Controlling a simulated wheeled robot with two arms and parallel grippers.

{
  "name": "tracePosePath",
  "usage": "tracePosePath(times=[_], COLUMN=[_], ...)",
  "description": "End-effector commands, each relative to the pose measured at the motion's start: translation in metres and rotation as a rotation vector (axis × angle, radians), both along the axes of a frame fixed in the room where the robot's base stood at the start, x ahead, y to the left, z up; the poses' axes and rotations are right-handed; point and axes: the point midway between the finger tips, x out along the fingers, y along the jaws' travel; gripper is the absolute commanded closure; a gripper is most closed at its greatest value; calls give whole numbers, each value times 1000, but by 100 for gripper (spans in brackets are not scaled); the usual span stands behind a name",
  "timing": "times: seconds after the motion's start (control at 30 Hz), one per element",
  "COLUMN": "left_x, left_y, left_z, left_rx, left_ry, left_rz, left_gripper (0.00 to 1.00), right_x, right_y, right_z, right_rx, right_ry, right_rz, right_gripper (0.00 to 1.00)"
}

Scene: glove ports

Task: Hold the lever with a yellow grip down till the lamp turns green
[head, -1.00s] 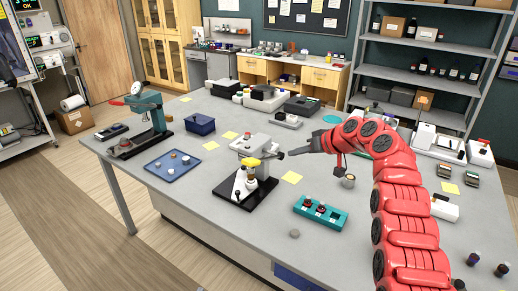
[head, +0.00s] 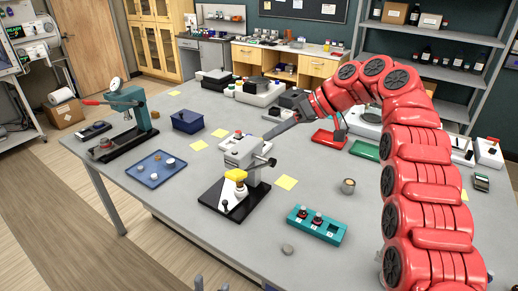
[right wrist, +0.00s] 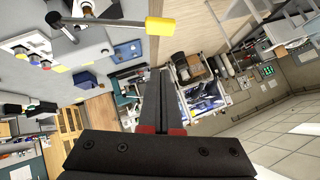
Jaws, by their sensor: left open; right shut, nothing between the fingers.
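The lever's yellow grip (head: 236,174) is at the front of a grey press-like device on a black base (head: 214,192). In the right wrist view the yellow grip (right wrist: 160,26) ends a dark rod, beyond and above my fingertips. My left gripper's tips (head: 211,284) show open at the bottom edge.
A teal rack (head: 317,224) with dark-capped vials and a small cup (head: 348,186) stand right of the device. A blue tray (head: 156,168) and a green press (head: 130,105) with a red handle stand left. Bare table lies in front of the device.

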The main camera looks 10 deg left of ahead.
Motion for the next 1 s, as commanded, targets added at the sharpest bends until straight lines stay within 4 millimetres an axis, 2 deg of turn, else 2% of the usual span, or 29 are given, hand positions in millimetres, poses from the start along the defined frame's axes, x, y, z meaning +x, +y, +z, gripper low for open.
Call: tracePosePath(times=[0.1,0.2,0.43,0.5,0.8,1.0], left_x=[0,0,0,0,0,0], left_y=[0,0,0,0,0,0], left_z=[-11,-9,16,16,28,32], left_rx=[0,0,0,0,0,0], left_ry=[0,0,0,0,0,0], left_rz=[0,0,0,0,0,0], left_gripper=[50,50,50,50,50,50], right_x=[-2,-2,-4,-5,-16,-18], right_y=[14,30,70,70,74,74], right_z=[-17,-29,-55,-65,-86,-93], right_rx=[-3,-2,1,0,-1,0], right_ry=[4,3,4,2,4,-1], right_rz=[3,2,2,1,3,1], right_gripper=[100,100,100,100,100,100])
